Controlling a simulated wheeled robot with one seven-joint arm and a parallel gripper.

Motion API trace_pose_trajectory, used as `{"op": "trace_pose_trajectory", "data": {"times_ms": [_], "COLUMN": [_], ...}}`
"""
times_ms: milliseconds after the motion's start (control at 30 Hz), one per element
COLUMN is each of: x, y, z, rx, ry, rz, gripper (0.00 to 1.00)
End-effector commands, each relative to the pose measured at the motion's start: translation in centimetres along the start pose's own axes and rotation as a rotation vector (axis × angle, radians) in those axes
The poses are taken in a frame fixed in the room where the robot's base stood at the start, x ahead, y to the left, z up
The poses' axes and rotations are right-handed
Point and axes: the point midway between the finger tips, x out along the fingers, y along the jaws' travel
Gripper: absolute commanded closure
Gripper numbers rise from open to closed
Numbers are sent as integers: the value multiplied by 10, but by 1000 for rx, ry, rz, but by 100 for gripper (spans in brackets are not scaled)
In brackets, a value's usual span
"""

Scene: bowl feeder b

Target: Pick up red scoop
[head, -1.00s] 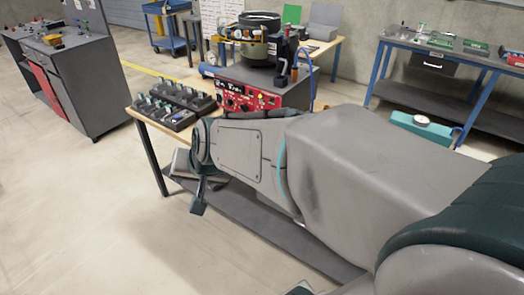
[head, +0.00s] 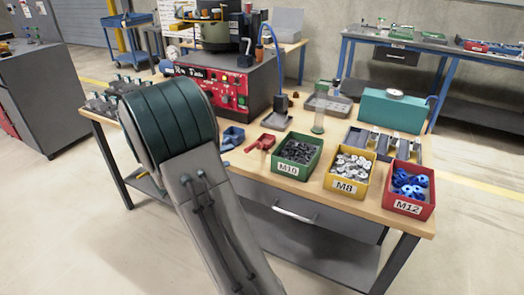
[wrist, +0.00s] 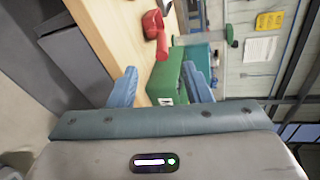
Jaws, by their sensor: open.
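The red scoop (head: 262,143) lies on the wooden bench top, left of the green M10 bin (head: 298,155) in the head view. In the wrist view, which is turned on its side, the scoop (wrist: 155,24) shows near the top centre, beyond the fingers, its handle pointing toward the green bin (wrist: 167,77). My gripper (wrist: 160,70) is open, with blue fingers apart. No held thing shows between them; the green bin appears behind the gap. The gripper is apart from the scoop.
A yellow M8 bin (head: 348,172) and a red M12 bin (head: 408,190) stand along the bench's front edge. A blue item (head: 232,137) lies left of the scoop, partly behind my arm. The red-panelled feeder unit (head: 225,85) stands behind. A teal case (head: 392,108) is farther right.

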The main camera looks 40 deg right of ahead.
Motion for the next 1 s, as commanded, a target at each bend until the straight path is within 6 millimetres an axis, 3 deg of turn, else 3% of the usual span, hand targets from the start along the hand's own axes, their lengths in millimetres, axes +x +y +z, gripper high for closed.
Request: {"op": "trace_pose_trajectory", "data": {"times_ms": [400,667,1000], "x": [73,89,134], "y": [0,0,-1], "z": [-4,-4,-6], "rx": [5,3,4], "ry": [15,12,13], "rz": [-8,-6,-7], "gripper": [55,55,55]}}
